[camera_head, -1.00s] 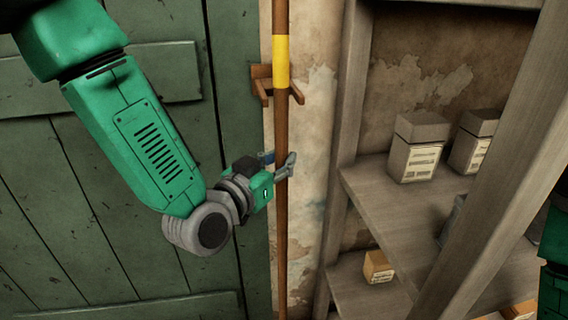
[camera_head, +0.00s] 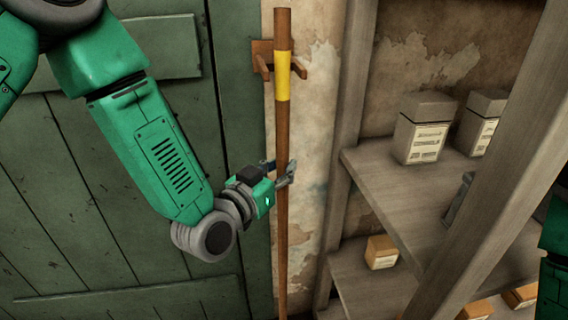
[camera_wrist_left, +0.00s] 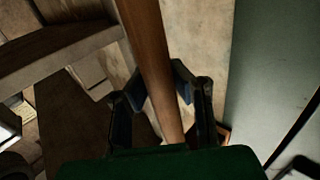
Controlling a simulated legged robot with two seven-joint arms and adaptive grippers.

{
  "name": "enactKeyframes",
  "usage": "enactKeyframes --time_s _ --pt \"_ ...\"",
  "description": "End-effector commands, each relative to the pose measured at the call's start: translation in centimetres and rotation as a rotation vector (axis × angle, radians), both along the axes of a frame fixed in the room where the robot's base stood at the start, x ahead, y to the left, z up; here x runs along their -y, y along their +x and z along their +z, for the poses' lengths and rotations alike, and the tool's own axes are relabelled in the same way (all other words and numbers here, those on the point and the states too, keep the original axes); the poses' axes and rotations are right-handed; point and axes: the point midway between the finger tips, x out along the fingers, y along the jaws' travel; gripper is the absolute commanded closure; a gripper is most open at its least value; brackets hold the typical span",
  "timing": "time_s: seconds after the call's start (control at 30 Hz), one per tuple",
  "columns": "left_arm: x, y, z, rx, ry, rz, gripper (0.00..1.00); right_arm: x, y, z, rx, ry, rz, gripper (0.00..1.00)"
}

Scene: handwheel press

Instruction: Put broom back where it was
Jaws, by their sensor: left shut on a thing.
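The broom shows as a long brown handle (camera_head: 282,130) with a yellow band (camera_head: 283,76), standing nearly upright in front of the wall. Its top end is in view; its lower end is out of frame. My left gripper (camera_head: 285,174) is shut on the handle below the band. In the left wrist view the two fingers lie either side of the handle (camera_wrist_left: 150,60). A wooden wall bracket (camera_head: 262,56) with prongs is behind the handle at about the band's height. I cannot tell whether the handle touches it. My right gripper is not in view.
A green plank door (camera_head: 95,180) is on the left. A wooden shelf unit (camera_head: 385,185) with grey boxes (camera_head: 424,128) and small orange boxes (camera_head: 381,251) is on the right. Its upright stands close to the broom. A strip of bare wall (camera_head: 312,190) lies between.

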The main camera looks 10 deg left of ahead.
Motion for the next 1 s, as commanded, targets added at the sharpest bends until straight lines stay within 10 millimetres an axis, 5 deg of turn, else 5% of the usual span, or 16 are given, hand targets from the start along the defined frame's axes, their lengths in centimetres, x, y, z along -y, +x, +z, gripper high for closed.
enactKeyframes --time_s 0.03,0.1,0.47,1.0 --pt "0.0 0.0 0.0 0.0 0.0 0.0 0.81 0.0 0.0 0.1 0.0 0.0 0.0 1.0" --pt "0.0 0.0 0.0 0.0 0.0 0.0 0.64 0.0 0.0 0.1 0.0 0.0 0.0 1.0" --pt "-0.1 -0.3 0.0 -0.002 0.0 0.0 0.64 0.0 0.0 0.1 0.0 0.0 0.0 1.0" --pt "-3.8 -9.4 0.0 -0.006 0.0 0.0 0.64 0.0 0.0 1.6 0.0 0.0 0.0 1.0"
